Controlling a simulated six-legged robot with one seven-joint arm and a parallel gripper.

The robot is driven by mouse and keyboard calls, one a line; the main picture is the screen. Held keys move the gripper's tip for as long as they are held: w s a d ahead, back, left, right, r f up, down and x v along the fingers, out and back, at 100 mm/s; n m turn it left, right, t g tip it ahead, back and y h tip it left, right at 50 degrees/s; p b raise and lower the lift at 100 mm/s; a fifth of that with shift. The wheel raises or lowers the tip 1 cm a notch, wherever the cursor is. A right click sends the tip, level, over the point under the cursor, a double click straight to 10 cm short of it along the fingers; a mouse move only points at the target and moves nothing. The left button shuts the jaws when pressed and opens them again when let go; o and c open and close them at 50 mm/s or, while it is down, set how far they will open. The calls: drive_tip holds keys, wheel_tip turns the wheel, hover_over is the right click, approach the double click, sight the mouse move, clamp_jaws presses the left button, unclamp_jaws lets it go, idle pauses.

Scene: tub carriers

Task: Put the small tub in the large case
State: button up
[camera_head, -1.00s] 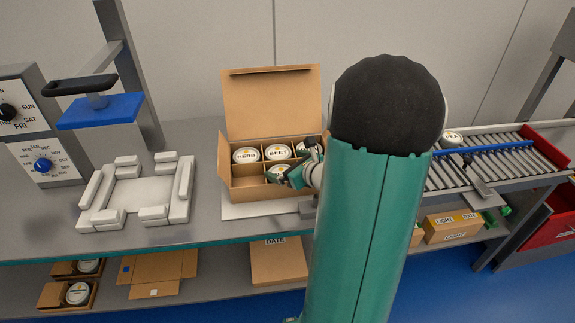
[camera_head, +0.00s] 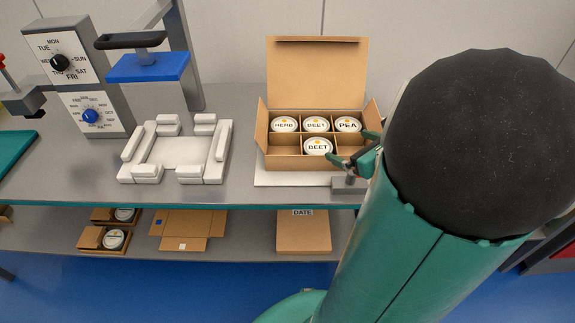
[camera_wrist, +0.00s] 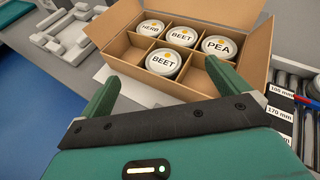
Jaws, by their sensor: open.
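The large case is an open cardboard box (camera_head: 286,162) with its lid raised and dividers inside. Its back row holds tubs marked HERB (camera_head: 284,124), BEET (camera_head: 316,124) and PEA (camera_head: 348,125). A second BEET tub (camera_head: 318,146) sits in the front middle compartment. The front left compartment is empty. In the wrist view the case (camera_wrist: 137,73) lies beyond my fingers. My gripper (camera_head: 356,150) is open and empty, at the front right corner of the case. In the wrist view my gripper (camera_wrist: 163,88) shows both fingers apart, with nothing between them.
A white fixture (camera_head: 178,150) and a machine with dials (camera_head: 75,75) stand left of the case. The lower shelf holds small boxes with tubs (camera_head: 103,238), flat cardboard (camera_head: 187,228) and a DATE box (camera_head: 303,233). Rollers (camera_wrist: 288,85) lie right of the case in the wrist view.

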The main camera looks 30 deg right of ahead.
drive_tip(key=w+a+r+n+g+y, duration=0.1)
drive_tip(key=a+r+n+g+y, duration=0.15)
drive_tip(key=a+n, duration=0.7)
drive_tip(key=w+a+r+n+g+y, duration=0.1)
drive_tip(key=w+a+n+g+y, duration=0.15)
drive_tip(key=a+n, duration=0.7)
drive_tip(key=s+a+r+n+g+h, duration=0.1)
drive_tip(key=s+a+r+n+h, duration=0.1)
drive_tip(key=a+n, duration=0.3)
drive_tip(key=s+a+r+n+g+h, duration=0.1)
drive_tip(key=s+a+n, duration=0.4)
drive_tip(key=n, duration=0.6)
drive_tip(key=shift+s+a+r+g+h, duration=0.15)
drive_tip(key=shift+a+r+g+h, duration=0.25)
drive_tip(key=shift+a+r+h, duration=0.5)
drive_tip(key=shift+d+r, duration=0.15)
drive_tip(key=shift+d, duration=0.1)
